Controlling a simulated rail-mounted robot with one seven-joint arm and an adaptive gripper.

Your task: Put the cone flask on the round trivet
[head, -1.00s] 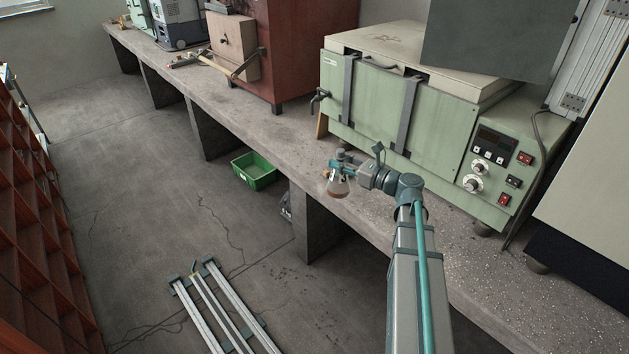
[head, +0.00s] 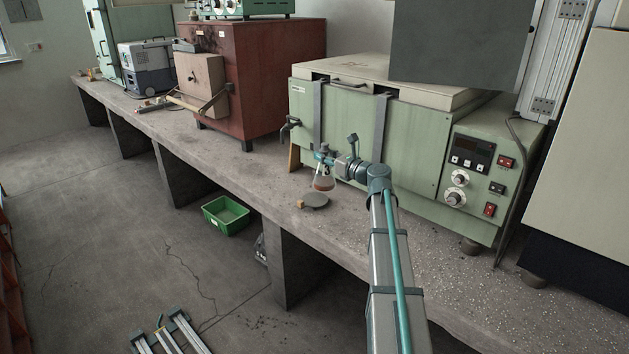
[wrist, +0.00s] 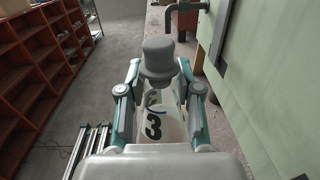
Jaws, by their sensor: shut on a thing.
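The cone flask (head: 324,183) is clear with reddish-brown liquid low inside and hangs upright in my gripper (head: 324,160). In the wrist view my gripper (wrist: 158,82) has a finger on each side of the flask, shut on it; its grey stopper (wrist: 158,58) and a black "3" on its body (wrist: 153,126) show. The round trivet (head: 315,202) is a flat grey disc on the bench. In the head view the flask's base appears just above and slightly right of the trivet's middle; the exact gap is hard to tell. The wrist view does not show the trivet.
A small tan object (head: 301,204) sits at the trivet's left edge. The green oven-like machine (head: 410,140) stands close behind, with a wooden piece (head: 294,158) at its left foot. The bench's front edge (head: 290,224) is near.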

